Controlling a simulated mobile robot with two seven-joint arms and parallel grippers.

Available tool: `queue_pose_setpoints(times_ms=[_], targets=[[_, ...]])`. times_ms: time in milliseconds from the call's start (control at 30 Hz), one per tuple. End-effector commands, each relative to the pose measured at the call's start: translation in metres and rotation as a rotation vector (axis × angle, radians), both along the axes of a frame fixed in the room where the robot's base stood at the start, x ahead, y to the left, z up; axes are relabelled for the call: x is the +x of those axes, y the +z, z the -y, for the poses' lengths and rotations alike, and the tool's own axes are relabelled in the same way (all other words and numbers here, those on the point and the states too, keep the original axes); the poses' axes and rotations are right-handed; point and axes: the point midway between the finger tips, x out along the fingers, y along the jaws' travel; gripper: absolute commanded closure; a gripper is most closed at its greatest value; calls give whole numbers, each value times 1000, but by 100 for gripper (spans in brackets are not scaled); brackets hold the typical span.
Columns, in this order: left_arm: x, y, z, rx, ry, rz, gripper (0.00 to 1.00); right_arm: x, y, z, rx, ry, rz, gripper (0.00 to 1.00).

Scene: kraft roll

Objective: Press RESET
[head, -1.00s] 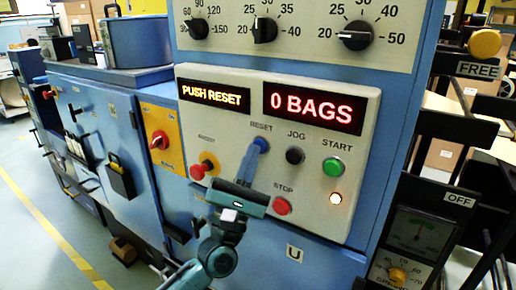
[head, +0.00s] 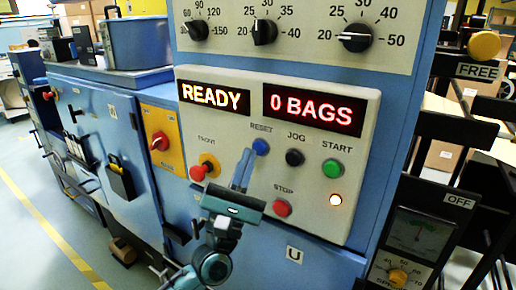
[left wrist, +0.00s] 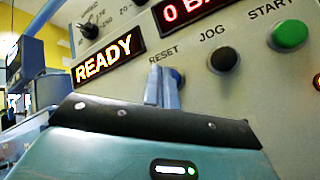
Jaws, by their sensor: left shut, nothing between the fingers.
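The blue RESET button (head: 261,147) is on the beige control panel (head: 235,150), under its label and left of the black JOG button (head: 295,157). The left display (head: 214,97) reads READY and the right display (head: 313,108) reads 0 BAGS. In the left wrist view the fingers (left wrist: 160,76) partly cover the RESET button (left wrist: 177,78). My right gripper is not in view.
A green START button (head: 333,168) is to the right, and a red STOP button (head: 282,208) is below. A red knob (head: 198,173) sits left on the panel. Dials are above the panel. A yellow plate with a red switch (head: 160,141) is farther left.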

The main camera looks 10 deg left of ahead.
Motion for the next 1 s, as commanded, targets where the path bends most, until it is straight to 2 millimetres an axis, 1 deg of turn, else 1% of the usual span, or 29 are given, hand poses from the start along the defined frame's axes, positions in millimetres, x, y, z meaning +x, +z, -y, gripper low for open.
queue_pose_setpoints(times_ms=[133, 233, 600, 700, 1000], targets=[[0, 0, 0, 0, 0, 0, 100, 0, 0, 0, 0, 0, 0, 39], [-5, 0, -2, 0, 0, -1, 100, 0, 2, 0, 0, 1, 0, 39], [-39, -1, -14, 2, 0, -2, 100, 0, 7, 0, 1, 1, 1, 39], [-45, 0, -16, 0, 0, -1, 100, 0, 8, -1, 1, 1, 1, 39], [-47, 0, -17, 0, 0, 0, 100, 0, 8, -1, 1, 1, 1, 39]])
